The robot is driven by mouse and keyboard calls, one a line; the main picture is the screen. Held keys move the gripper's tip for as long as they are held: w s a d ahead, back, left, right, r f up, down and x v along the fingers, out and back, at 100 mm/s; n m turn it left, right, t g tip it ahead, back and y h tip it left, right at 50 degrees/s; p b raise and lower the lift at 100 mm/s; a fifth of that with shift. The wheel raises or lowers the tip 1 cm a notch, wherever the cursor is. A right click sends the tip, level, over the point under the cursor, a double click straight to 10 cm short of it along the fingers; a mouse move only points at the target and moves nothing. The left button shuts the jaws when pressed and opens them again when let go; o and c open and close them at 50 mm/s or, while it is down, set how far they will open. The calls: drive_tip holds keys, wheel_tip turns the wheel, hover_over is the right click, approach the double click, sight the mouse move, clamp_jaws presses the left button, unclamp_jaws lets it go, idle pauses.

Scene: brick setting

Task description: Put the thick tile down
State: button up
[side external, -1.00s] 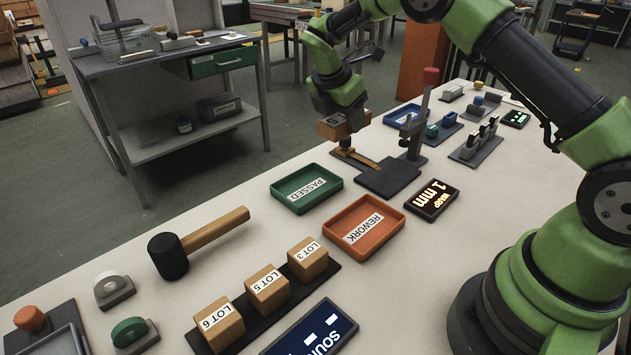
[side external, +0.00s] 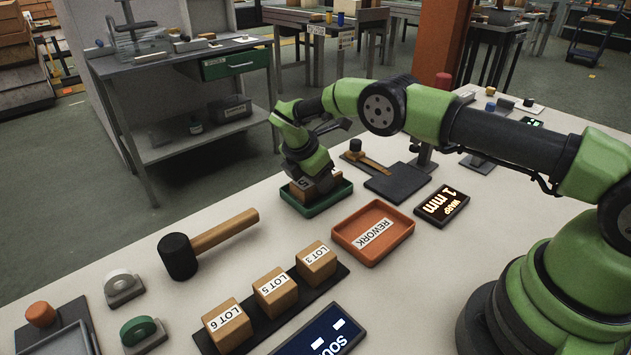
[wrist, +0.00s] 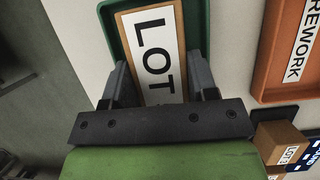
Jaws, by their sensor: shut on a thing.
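The thick tile (wrist: 155,20) is a tan block with a white LOT label, held between the two fingers of my gripper (wrist: 158,80) in the wrist view. My gripper (side external: 312,178) is shut on it. In the side view the tile (side external: 322,187) is at the green tray (side external: 318,208), within its outline. Whether it touches the tray floor cannot be told. The tray's PASSED label is hidden under the tile and gripper. In the wrist view the green rim (wrist: 108,20) shows on both sides of the tile.
The orange REWORK tray (side external: 398,240) stands to the right of the green tray. A dark gauge plate (side external: 398,184) and WARP display (side external: 441,205) lie behind it. A mallet (side external: 215,236) lies to the left, and LOT blocks (side external: 275,290) stand on a dark strip in front.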

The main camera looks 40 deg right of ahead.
drive_tip(key=shift+f, duration=0.6)
drive_tip(key=o, duration=0.7)
drive_tip(key=shift+f, duration=0.1)
